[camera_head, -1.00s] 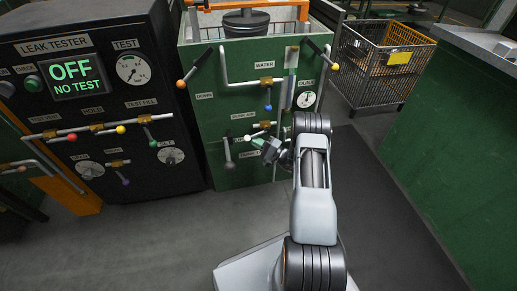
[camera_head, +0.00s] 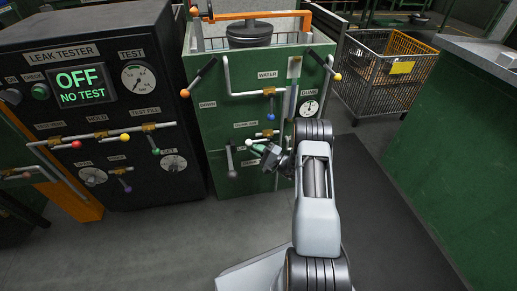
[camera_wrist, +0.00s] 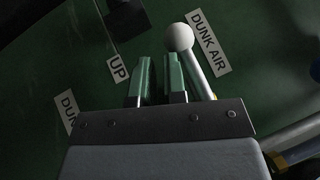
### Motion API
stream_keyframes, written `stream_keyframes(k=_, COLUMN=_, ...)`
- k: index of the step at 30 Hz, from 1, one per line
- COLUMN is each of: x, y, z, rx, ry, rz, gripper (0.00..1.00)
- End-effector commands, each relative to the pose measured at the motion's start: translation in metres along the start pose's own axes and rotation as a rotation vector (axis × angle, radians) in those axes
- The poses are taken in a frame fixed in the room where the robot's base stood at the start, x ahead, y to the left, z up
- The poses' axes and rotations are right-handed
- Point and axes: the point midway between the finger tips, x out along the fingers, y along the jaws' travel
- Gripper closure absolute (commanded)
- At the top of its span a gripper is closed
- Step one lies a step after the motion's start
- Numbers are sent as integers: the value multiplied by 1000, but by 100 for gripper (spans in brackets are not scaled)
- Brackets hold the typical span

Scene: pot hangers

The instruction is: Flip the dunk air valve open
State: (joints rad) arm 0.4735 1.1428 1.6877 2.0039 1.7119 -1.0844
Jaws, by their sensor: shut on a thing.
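The dunk air valve's lever has a white ball knob (camera_wrist: 179,37) and a metal rod (camera_wrist: 203,78), beside the DUNK AIR label (camera_wrist: 209,43) in the wrist view. My gripper (camera_wrist: 158,65) has green fingers, with the knob just past the right fingertip. The rod runs along the right finger's outer side; the gap between the fingers is narrow and dark, and the contact is not clear. In the head view my gripper (camera_head: 255,146) is at the lower front of the green dunk tank (camera_head: 215,120), and the valve is small and partly covered.
A grey lever with a dark knob (camera_head: 232,172) hangs close to the left of my gripper. The blue-knobbed water valve (camera_head: 270,115) is above it. The black leak tester (camera_head: 30,120) stands at left, a wire cart (camera_head: 375,95) at back right. Floor in front is clear.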

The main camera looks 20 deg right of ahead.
Motion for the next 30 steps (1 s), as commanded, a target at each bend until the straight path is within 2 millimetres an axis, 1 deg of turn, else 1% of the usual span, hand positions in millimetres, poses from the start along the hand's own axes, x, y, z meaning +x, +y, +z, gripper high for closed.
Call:
stream_keyframes(k=1, x=6, y=6, z=6, rx=5, ry=-21, rz=14, gripper=100)
stream_keyframes(k=4, x=6, y=7, z=6, rx=5, ry=-21, rz=13, gripper=100)
stream_keyframes(k=8, x=-2, y=13, z=-2, rx=3, ry=-14, rz=8, gripper=100)
stream_keyframes(k=15, x=-26, y=33, z=-25, rx=2, ry=-3, rz=0, gripper=100)
stream_keyframes(k=16, x=-31, y=30, z=-22, rx=6, ry=-2, rz=1, gripper=100)
stream_keyframes(k=17, x=-37, y=33, z=-21, rx=8, ry=-2, rz=2, gripper=100)
stream_keyframes(k=24, x=-76, y=56, z=-16, rx=6, ry=-4, rz=-1, gripper=100)
stream_keyframes(k=30, x=-97, y=68, z=-13, rx=4, ry=-8, rz=0, gripper=100)
